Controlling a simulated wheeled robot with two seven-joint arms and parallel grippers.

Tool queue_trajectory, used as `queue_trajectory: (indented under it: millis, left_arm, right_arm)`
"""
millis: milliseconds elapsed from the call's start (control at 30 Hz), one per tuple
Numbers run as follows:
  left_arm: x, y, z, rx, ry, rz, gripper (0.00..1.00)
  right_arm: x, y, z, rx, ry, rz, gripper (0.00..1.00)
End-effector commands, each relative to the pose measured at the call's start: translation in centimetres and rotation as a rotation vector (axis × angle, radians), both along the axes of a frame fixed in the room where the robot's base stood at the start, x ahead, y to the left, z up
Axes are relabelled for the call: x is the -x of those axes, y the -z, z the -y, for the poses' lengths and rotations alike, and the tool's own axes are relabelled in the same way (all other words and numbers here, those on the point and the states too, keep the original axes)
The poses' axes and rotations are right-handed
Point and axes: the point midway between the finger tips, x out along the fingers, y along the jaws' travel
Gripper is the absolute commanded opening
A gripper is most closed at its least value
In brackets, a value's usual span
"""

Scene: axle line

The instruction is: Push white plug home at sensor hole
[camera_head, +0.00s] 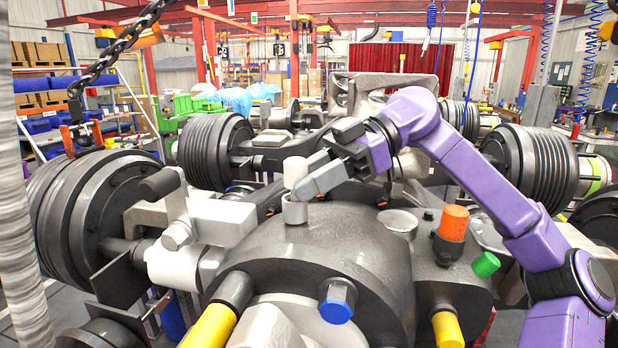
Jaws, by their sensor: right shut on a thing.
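The white plug (295,170) is a pale upright cylinder. It stands directly above a short grey collar (294,212) on top of the dark axle housing (340,240); I take the collar to be the sensor hole. My right gripper (305,186), on the purple arm, reaches in from the right and is shut on the plug. The grey fingers cover the plug's lower part, so I cannot tell how deep it sits in the collar. My left gripper is not in view.
An orange plug (454,222), a green cap (486,264) and a blue hex plug (337,301) sit on the housing. Yellow rods (209,326) are in front. Large ribbed drums (80,215) flank the axle. A chain (120,48) hangs at upper left.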

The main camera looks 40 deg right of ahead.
Motion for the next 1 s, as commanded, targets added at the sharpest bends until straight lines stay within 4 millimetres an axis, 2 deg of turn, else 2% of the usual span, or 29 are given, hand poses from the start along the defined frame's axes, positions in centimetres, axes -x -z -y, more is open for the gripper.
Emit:
queue_trajectory:
  millis: [167, 533, 1000]
  left_arm:
    - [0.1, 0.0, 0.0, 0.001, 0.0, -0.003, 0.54]
    - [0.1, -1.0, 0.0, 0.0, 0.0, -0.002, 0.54]
    - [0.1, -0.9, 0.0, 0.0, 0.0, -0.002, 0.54]
  right_arm:
    - [0.0, 0.0, 0.0, 0.001, -0.001, -0.002, 0.0]
    - [0.0, -1.6, 0.0, 0.0, 0.0, -0.001, 0.0]
    - [0.0, -1.5, 0.0, 0.0, 0.0, 0.0, 0.0]
